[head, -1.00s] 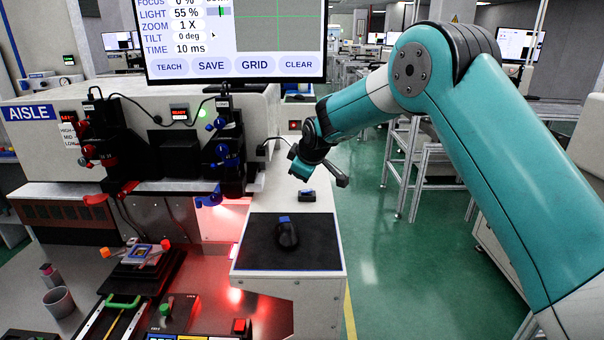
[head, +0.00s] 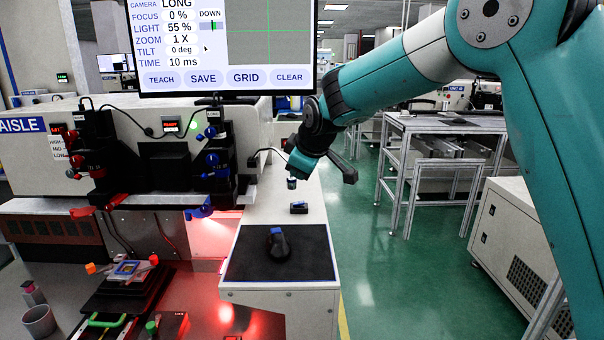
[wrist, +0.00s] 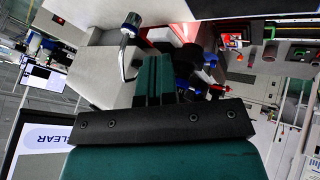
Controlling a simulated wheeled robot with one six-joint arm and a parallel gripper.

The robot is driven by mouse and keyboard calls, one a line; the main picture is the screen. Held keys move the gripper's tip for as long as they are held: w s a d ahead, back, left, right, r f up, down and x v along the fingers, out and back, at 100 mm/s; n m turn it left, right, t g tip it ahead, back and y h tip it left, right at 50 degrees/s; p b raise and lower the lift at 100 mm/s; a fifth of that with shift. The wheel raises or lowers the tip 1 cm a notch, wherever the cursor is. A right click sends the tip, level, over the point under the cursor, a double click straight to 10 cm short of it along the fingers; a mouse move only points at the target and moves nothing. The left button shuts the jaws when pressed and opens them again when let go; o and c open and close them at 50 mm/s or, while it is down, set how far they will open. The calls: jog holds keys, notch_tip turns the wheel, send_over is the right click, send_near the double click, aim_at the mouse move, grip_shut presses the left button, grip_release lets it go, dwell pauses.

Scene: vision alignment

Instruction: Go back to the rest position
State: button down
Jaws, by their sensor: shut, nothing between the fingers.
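My gripper (head: 291,183) hangs at the end of my teal arm in the head view, above the white side counter and behind the mouse mat. Its fingers are small and partly unclear there. In the wrist view my gripper (wrist: 153,60) shows its two teal fingers side by side, shut, with nothing between them. My arm comes in from the right and is raised and bent. The small dark box with a blue top (head: 299,207) sits on the counter just below the gripper, apart from it.
The monitor (head: 225,45) stands left of my arm, above the machine (head: 50,165) with its knobs. A black mouse (head: 278,243) lies on the dark mat (head: 248,268). A cup (head: 39,320) stands at lower left. A metal table (head: 440,124) is at right. Green floor (head: 400,290) is clear.

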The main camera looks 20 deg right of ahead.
jog(key=s+a+f+m+g+y, duration=0.1)
jog(key=s+a+m+g, duration=0.1)
jog(key=s, duration=1.8)
jog(key=s+a+m+g+y, duration=0.1)
jog(key=s+g, duration=0.4)
jog(key=s, duration=1.4)
jog(key=shift+s+a+f+m+y, duration=0.35)
jog(key=shift+a+m+y, duration=0.05)
jog(key=shift+a+y, duration=0.1)
